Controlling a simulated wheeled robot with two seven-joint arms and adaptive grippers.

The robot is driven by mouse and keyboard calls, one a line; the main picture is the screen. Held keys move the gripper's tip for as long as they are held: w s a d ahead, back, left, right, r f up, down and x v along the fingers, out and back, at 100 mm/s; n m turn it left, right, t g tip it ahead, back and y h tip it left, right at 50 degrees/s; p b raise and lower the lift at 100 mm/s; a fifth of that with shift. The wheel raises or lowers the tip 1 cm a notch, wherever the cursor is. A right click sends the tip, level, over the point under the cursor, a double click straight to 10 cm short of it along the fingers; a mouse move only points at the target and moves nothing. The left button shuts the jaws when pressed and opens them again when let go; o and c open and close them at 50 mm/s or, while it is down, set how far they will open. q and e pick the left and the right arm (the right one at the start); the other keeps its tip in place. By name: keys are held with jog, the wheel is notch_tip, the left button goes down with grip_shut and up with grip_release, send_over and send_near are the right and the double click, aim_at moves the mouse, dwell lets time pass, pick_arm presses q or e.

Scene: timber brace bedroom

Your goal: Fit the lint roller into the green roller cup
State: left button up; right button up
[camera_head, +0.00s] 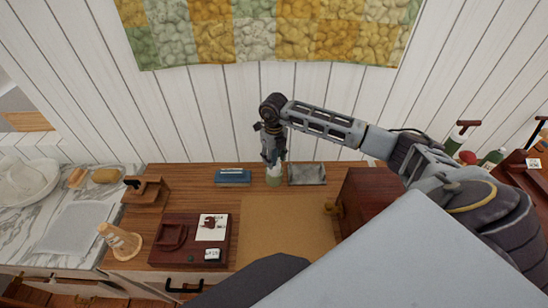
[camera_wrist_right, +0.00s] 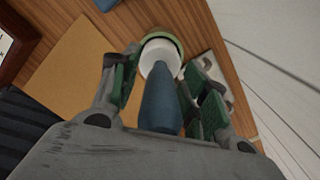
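The lint roller, with a blue handle (camera_wrist_right: 162,104) and a white roll (camera_wrist_right: 157,56), stands upright with its roll end in the mouth of the green roller cup (camera_wrist_right: 169,39). The cup also shows in the head view (camera_head: 274,178), on the wooden desk against the wall. My right gripper (camera_head: 271,157) points down over the cup. In the right wrist view its green-padded fingers (camera_wrist_right: 163,82) stand on either side of the roller, with gaps beside the handle; they look open. How deep the roll sits is hard to tell. My left gripper is not in view.
A blue box (camera_head: 233,176) stands left of the cup and a grey tray (camera_head: 306,174) close on its right. A tan mat (camera_head: 285,228) lies in front. A dark red tray (camera_head: 190,254) with cards is at left, a reddish-brown cabinet (camera_head: 362,195) at right.

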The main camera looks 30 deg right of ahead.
jog(key=shift+r, duration=0.2)
notch_tip(320, 180, up, 12)
jog(key=shift+f+b, duration=0.1)
jog(key=shift+b, duration=0.95)
dwell(0.6)
